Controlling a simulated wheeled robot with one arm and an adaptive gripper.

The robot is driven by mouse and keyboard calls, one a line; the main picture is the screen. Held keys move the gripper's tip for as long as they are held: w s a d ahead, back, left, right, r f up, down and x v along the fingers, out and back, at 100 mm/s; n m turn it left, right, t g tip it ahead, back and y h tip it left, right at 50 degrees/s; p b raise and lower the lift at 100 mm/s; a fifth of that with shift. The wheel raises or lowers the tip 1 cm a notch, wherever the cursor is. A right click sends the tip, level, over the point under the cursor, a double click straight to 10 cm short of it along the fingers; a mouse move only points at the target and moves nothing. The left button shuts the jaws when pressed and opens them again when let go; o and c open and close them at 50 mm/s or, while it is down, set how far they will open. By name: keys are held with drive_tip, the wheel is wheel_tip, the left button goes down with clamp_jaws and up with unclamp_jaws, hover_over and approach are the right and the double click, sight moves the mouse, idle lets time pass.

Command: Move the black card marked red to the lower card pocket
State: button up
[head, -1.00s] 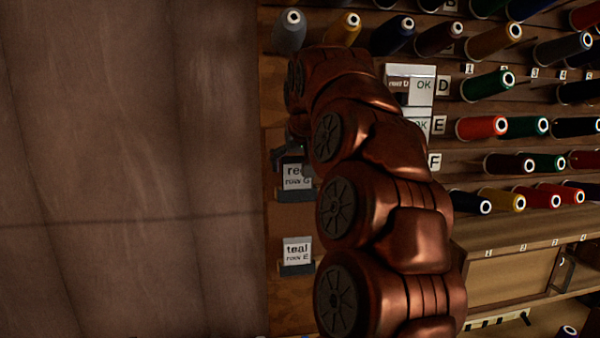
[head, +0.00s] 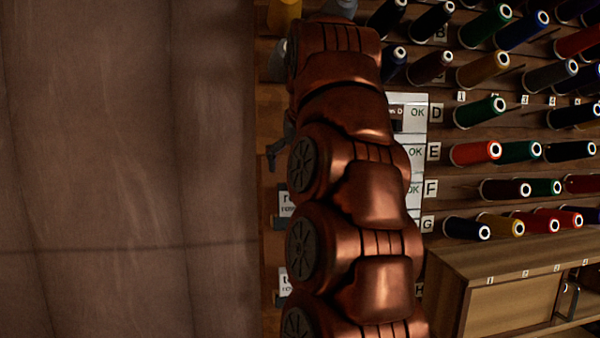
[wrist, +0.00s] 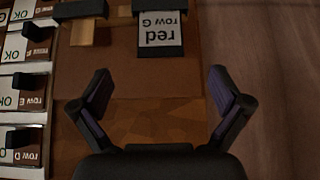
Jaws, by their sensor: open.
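The black card marked "red row G" (wrist: 161,50) is upside down at the top of the wrist view, its white label facing me. A dark bar (wrist: 166,5) crosses one end of it. In the head view the red card (head: 284,204) is mostly hidden behind my arm. The card marked teal (head: 285,281) below it is also largely covered. My gripper (wrist: 161,78) is open and empty, its fingers spread on either side of the board below the card in the wrist view. In the head view only a finger shows, above the red card. I cannot tell which pocket is the lower one.
White "OK" row plates (wrist: 32,80) with black pieces line the left of the wrist view. A second dark bar (wrist: 80,9) has a wooden piece at it. Thread spools (head: 475,153) stick out on pegs at right in the head view, above a wooden cabinet (head: 510,300).

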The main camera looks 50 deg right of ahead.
drive_tip(key=shift+s+a+r, duration=0.15)
drive_tip(key=shift+r, duration=0.05)
idle(0.3)
drive_tip(key=a+f+n+g+y, duration=0.3)
drive_tip(key=a+f+n, duration=0.2)
drive_tip(key=a+f, duration=1.45)
drive_tip(key=s+a+f+g, duration=0.1)
drive_tip(key=s+a+f, duration=0.3)
drive_tip(key=s+f, duration=0.3)
drive_tip(key=s+a+f+n+g+y, duration=0.1)
drive_tip(key=s+a+f+g, duration=0.1)
drive_tip(key=s+a+f, duration=0.2)
drive_tip(key=s+a+f+n+g, duration=0.1)
drive_tip(key=s+a+f, duration=0.3)
drive_tip(key=s+f, duration=0.7)
drive_tip(key=shift+s+a+g+y, duration=0.15)
drive_tip(key=shift+s+g+y, duration=0.2)
drive_tip(key=shift+s, duration=0.2)
